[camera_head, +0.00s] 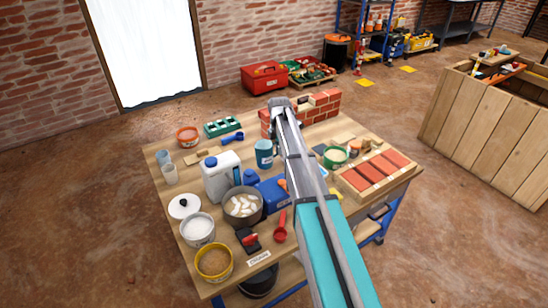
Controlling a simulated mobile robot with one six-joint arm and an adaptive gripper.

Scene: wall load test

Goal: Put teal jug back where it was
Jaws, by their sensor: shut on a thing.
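The teal jug (264,153) is upright near the middle of the wooden table, just left of my arm. My gripper (273,137) is at the far end of the arm, pointing down beside the jug's upper right side. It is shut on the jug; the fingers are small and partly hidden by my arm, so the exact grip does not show. I cannot tell whether the jug's base touches the table.
A white jerrycan (221,178), a blue can (271,191) and a pot (243,206) stand close by on the left and front. A low brick wall (318,106) is behind. A brick tray (375,173) fills the right. Bare table shows left of the jug.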

